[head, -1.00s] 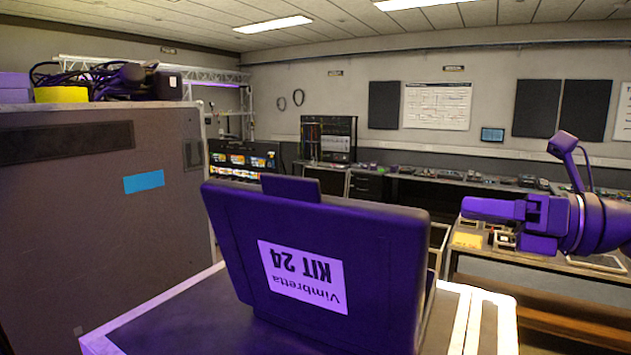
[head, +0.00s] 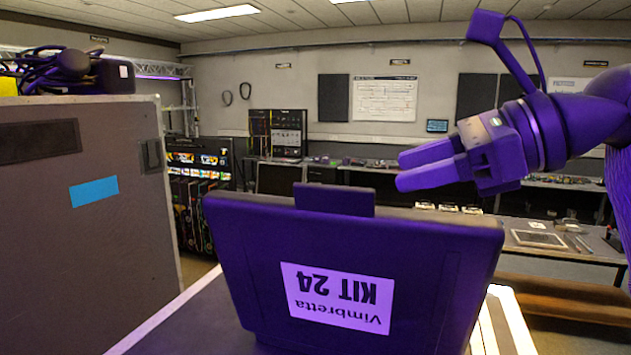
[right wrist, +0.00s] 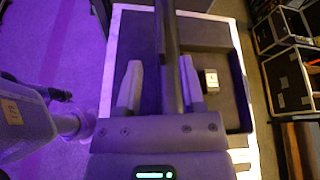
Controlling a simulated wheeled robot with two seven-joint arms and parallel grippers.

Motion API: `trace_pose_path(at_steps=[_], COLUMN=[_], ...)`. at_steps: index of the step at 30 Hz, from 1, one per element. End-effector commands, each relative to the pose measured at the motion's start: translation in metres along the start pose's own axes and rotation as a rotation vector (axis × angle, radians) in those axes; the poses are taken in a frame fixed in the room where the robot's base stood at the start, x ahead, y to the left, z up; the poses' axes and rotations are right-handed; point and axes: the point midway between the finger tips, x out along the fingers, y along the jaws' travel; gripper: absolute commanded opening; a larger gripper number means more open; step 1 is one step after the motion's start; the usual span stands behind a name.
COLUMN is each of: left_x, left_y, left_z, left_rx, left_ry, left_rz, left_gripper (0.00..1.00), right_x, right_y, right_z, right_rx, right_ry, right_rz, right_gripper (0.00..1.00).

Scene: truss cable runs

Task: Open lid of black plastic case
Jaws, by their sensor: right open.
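The black plastic case, tinted purple by the light, has its lid (head: 400,240) raised in the head view, with its back and an upside-down "Vimbretta KIT 24" label facing me. A flat latch tab (head: 335,199) sticks up from the lid's top edge. My right gripper (head: 398,170) is open and empty above that edge, pointing left. In the right wrist view the fingers (right wrist: 160,82) stand apart, and the lid (right wrist: 170,45) appears edge-on between them in the picture. The case's open dark interior (right wrist: 222,55) shows to the right. My left gripper is not in view.
The case stands on a light-edged top (head: 165,325). A tall grey cabinet (head: 90,220) with a blue sticker is close on the left. A workbench (head: 565,245) lies behind to the right. A small pale block (right wrist: 211,80) sits inside the case.

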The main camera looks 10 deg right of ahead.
Motion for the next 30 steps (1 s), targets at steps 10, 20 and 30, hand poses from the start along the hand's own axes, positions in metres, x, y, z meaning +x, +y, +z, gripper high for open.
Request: trace_pose_path(at_steps=[10, 20, 30], left_x=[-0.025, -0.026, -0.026], left_y=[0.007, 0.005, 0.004], left_z=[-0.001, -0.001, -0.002], left_rx=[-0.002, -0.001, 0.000], left_ry=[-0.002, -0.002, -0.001], left_rz=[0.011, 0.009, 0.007], left_gripper=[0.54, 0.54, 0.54], right_x=[0.073, 0.084, 0.084], right_y=[0.000, 0.001, 0.000], right_z=[0.003, 0.001, 0.001], right_rx=[0.002, 0.001, 0.002], right_ry=[-0.003, -0.003, -0.003], right_rz=[0.005, 0.001, 0.001], right_gripper=[0.50, 0.50, 0.00])
